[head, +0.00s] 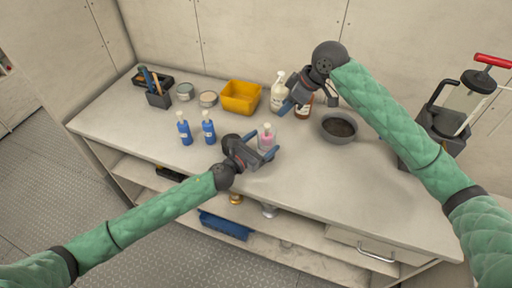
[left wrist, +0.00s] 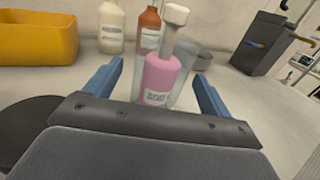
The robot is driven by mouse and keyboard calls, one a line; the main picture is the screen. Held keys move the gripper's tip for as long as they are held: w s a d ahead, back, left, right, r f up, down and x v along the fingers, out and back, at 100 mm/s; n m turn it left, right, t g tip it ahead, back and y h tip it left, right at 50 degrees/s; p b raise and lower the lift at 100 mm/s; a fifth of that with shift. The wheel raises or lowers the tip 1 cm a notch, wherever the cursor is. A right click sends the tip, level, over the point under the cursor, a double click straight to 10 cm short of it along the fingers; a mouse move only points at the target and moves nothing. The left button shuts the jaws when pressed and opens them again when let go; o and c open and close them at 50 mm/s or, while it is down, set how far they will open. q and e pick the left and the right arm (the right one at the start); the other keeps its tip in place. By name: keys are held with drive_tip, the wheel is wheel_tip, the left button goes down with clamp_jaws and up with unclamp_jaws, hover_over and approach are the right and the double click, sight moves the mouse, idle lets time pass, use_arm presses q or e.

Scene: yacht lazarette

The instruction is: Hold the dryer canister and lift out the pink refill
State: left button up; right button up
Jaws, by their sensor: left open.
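The pink refill (head: 267,139) is a pink bottle with a pale cap, upright on the counter. It also shows in the left wrist view (left wrist: 160,76), with a white label. Clear, pale walls around it look like the dryer canister (left wrist: 186,84), though its outline is faint. My left gripper (head: 264,146) is open, with its blue fingers on either side of the canister and refill. I cannot tell whether they touch it. My right gripper (head: 292,104) is above and behind, beside the white and brown bottles; its jaw opening is unclear.
A white bottle (head: 278,92) and a brown bottle (head: 303,108) stand behind the refill. A grey bowl (head: 339,137) is to the right, a yellow bin (head: 240,97) behind. Two blue bottles (head: 184,131) stand left. The counter's front right (head: 350,195) is clear.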

use_arm(q)
drive_tip(key=shift+x, duration=2.05)
drive_tip(key=c, duration=1.3)
